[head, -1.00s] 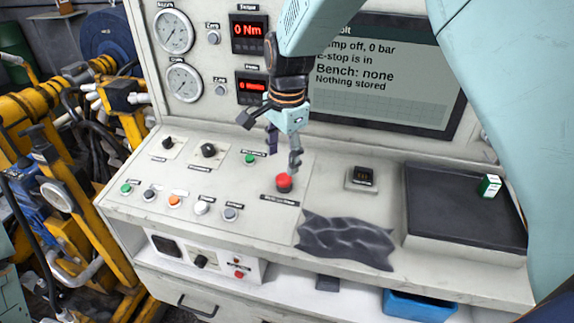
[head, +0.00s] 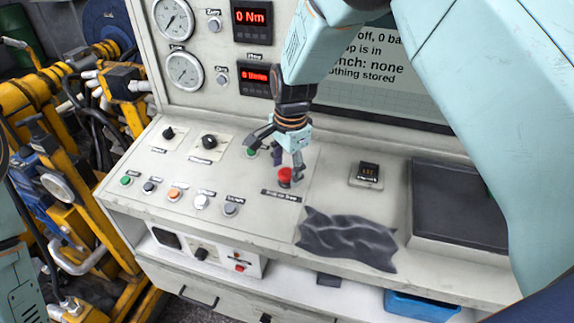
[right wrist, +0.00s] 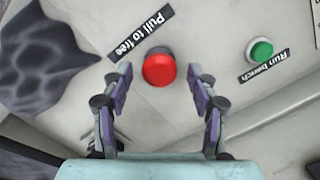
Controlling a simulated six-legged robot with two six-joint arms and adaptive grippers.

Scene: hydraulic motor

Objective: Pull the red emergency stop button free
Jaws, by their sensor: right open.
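The red emergency stop button (head: 285,176) stands on the sloped grey console panel, behind its black label. In the right wrist view the red button (right wrist: 159,68) lies between and just beyond the fingertips, beside a label reading "Pull to" and a partly unclear word. My right gripper (head: 288,172) is open above the button, pointing down at it. Its two fingers (right wrist: 160,85) are apart and do not appear to touch the button. The screen (head: 375,70) is partly hidden by my right arm. My left gripper is not in view.
A green button (right wrist: 261,50) labelled "Run bench" sits close by. A row of buttons including an orange one (head: 174,194) and two black knobs (head: 209,142) lie left. A dark crumpled cloth (head: 347,240) lies in front, with a black tray (head: 460,205) at right.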

